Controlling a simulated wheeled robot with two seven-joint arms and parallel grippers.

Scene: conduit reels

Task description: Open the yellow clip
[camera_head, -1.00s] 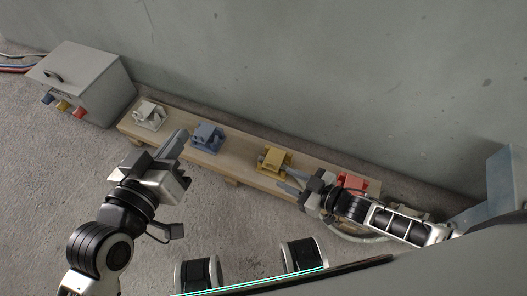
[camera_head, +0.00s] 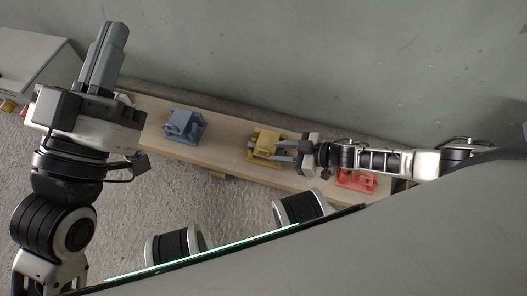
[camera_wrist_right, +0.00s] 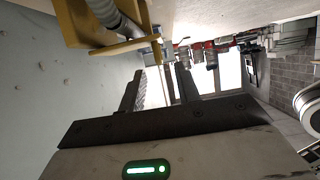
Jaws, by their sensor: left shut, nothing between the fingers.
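The yellow clip (camera_head: 266,144) stands on the wooden plank (camera_head: 228,150), between the blue and red clips. In the right wrist view the yellow clip (camera_wrist_right: 92,40) is at the upper left, with a grey ribbed conduit (camera_wrist_right: 112,18) in it. My right gripper (camera_head: 280,151) is at the clip's right side, fingers pointing left at it. In the wrist view its fingers (camera_wrist_right: 160,82) are apart, with a narrow yellow part of the clip just beyond the gap. Whether they touch it I cannot tell. My left gripper (camera_head: 115,32) is shut and empty, raised at the upper left.
The blue clip (camera_head: 184,123) stands left of the yellow one, and the red clip (camera_head: 356,180) is partly under my right arm. A grey box (camera_head: 35,68) is at the far left, partly hidden by my left arm. A grey wall (camera_head: 300,60) rises behind the plank.

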